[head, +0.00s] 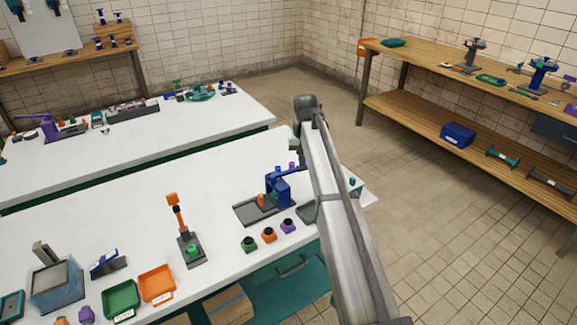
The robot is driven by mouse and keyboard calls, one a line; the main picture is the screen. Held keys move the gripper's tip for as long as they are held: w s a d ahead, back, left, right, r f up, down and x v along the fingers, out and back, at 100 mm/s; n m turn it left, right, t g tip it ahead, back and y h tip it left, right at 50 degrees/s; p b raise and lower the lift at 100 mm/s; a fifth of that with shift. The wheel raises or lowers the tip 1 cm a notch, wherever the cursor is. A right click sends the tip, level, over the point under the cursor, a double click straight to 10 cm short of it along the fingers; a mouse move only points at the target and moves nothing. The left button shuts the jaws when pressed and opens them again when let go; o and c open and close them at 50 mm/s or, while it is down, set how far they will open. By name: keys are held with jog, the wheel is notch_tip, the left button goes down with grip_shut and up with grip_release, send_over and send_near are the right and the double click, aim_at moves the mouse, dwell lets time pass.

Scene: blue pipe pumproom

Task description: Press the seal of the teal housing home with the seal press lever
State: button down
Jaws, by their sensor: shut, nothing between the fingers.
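On the near white table stands a dark stand with a raised orange lever (175,205). A small green part (192,250) sits on its base. A blue press (279,186) stands to the right on a dark grey plate, with a small orange part (261,200) beside it. Green (248,244), orange (268,235) and purple (288,226) housings with black tops stand in a row in front of it. I cannot tell which green part is the teal housing or how its seal sits. My arm crosses the table's right end; my gripper cannot be made out.
A green tray (121,299) and an orange tray (157,284) lie front left, near a grey-blue machine (55,284). A second white table (150,140) is behind. A wooden shelf (470,100) stands right, with open tiled floor between. The near table's middle is mostly clear.

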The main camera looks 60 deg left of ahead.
notch_tip(320, 180, up, 9)
jog(key=shift+r, duration=0.15)
dwell(0.9)
dwell(0.5)
